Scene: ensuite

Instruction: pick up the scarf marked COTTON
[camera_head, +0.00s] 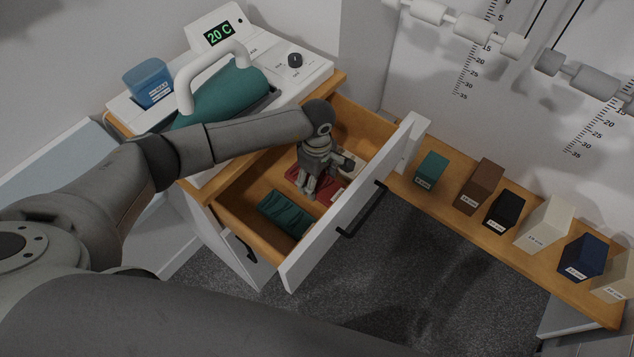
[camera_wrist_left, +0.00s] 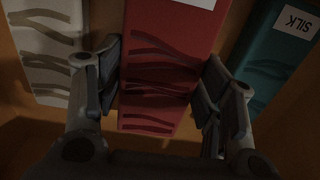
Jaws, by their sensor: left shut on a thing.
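My left gripper (camera_head: 320,186) reaches down into the open drawer (camera_head: 256,241). It is shut on a red folded scarf (camera_head: 299,179). In the left wrist view the red scarf (camera_wrist_left: 165,60) lies between the two fingers of the gripper (camera_wrist_left: 158,88). Its white tag shows only in part at the top edge, and I cannot read it. A cream scarf (camera_head: 352,163) lies on the red scarf's other side. No tag reading COTTON is legible. My right gripper is not in view.
The drawer's white front panel (camera_head: 334,228) stands close beside the gripper. On the cabinet top are a steam iron (camera_head: 222,94), a blue container (camera_head: 149,82) and a 20 C display (camera_head: 218,33). Several coloured blocks stand on a wooden shelf (camera_head: 450,203) at right.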

